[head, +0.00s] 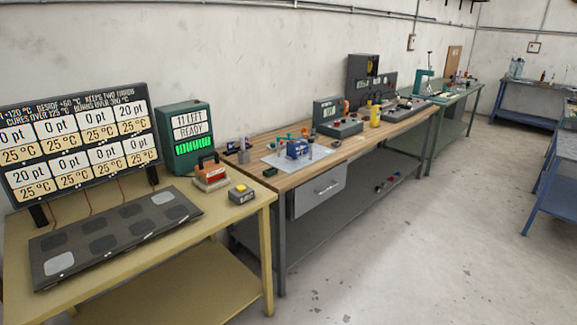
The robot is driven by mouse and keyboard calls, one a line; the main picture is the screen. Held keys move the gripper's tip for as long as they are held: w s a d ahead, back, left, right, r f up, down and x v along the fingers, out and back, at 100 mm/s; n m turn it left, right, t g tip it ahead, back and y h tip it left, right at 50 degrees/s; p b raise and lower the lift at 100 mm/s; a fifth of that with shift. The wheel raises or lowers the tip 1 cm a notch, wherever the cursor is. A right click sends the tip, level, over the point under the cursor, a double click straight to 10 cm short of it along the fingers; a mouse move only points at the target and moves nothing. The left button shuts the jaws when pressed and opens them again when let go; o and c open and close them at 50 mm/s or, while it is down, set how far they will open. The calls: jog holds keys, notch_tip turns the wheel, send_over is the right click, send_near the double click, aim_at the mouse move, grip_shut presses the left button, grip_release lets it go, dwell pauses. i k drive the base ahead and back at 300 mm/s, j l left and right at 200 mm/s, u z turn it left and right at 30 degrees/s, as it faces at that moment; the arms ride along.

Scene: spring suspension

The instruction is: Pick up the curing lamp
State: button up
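On the yellow table (245,212) at the left, a small device with a dark arched handle and a red and white body (211,174) stands near the right end. It looks like the curing lamp, but its label is too small to read. It stands upright in front of a green box (184,137) with the display "11 LEFT READY". My gripper is not in view.
A dark panel (116,232) with grey pads lies on the same table, below a temperature board (80,143). A small box with a yellow top (241,193) sits right of the handled device. A wooden workbench (375,137) stands beyond. The floor (420,240) at right is clear.

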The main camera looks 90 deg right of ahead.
aim_at(207, 172)
jog(key=z, duration=2.4)
jog(key=i+l+u, duration=1.15)
jog(key=l, duration=0.25)
jog(key=i+l+u, duration=0.2)
jog(key=l, duration=0.15)
jog(key=l+u, duration=0.25)
jog(key=l, duration=0.15)
jog(key=i+l+u, duration=0.2)
jog(key=l, duration=0.2)
jog(key=k, duration=0.1)
